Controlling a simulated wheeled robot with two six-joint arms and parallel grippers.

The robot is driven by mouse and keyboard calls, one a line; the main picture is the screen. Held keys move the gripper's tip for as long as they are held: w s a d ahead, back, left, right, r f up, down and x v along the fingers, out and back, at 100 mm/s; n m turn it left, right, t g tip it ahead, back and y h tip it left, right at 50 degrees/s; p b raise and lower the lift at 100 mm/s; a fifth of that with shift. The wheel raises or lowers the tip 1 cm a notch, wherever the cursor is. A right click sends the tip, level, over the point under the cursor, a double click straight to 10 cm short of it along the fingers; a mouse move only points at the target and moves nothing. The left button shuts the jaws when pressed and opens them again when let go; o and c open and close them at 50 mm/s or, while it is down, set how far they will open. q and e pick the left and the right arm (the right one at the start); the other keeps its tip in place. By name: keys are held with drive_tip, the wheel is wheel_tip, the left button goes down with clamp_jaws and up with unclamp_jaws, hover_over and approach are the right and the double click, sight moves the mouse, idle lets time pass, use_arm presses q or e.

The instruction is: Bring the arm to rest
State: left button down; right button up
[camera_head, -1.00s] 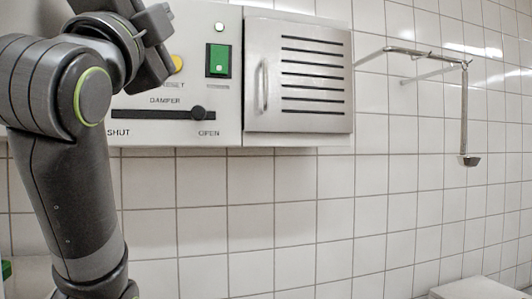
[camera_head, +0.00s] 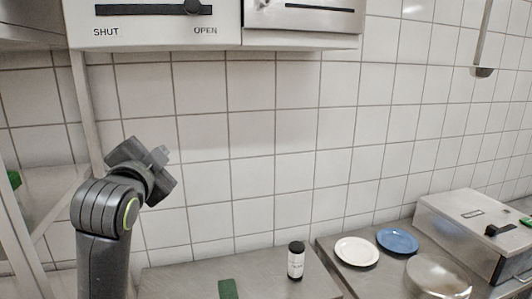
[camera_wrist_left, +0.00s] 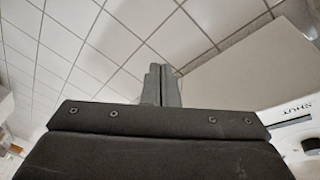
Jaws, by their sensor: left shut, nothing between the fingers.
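My left arm comes up from the lower left in the head view, with its left gripper (camera_head: 160,157) raised in front of the tiled wall, below the control panel. In the left wrist view the two fingers (camera_wrist_left: 161,84) are together, with nothing between them. The gripper touches nothing that I can see. My right gripper is in neither view.
The panel (camera_head: 225,35) with a damper slider (camera_head: 192,7) hangs on the wall above. Below are a steel counter (camera_head: 190,283), a dark-capped bottle (camera_head: 296,261), a white plate (camera_head: 356,251), a blue plate (camera_head: 397,240) and a steel box (camera_head: 465,225). Open air surrounds the gripper.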

use_arm(q)
drive_tip(key=s+a+f+n+g+y, duration=0.15)
drive_tip(key=s+f, duration=0.25)
drive_tip(key=f, duration=0.7)
drive_tip(key=s+a+f+n+g, duration=0.2)
drive_tip(key=s+a+f+g, duration=0.15)
drive_tip(key=f, duration=0.65)
drive_tip(key=s+a+f+n+g, duration=0.2)
drive_tip(key=s+f, duration=0.2)
drive_tip(key=f, duration=0.7)
drive_tip(key=s+a+f+n+g, duration=0.1)
drive_tip(key=s+f+n+g, duration=0.15)
drive_tip(key=s+f, duration=0.45)
drive_tip(key=s+a+f+n+g, duration=0.1)
drive_tip(key=s+f+g, duration=0.25)
drive_tip(key=s, duration=0.75)
drive_tip(key=s+a+f+n+g, duration=0.1)
drive_tip(key=s+f+n+g, duration=0.1)
drive_tip(key=s+f, duration=0.55)
wheel_tip(320, 180, down, 26)
drive_tip(key=s+a+b, duration=0.1)
drive_tip(key=b, duration=0.2)
drive_tip(key=s+d+f+g+b, duration=0.1)
drive_tip(key=s+f+g+b, duration=0.1)
drive_tip(key=s+f, duration=1.3)
wheel_tip(320, 180, down, 3)
drive_tip(key=shift+d+f, duration=0.15)
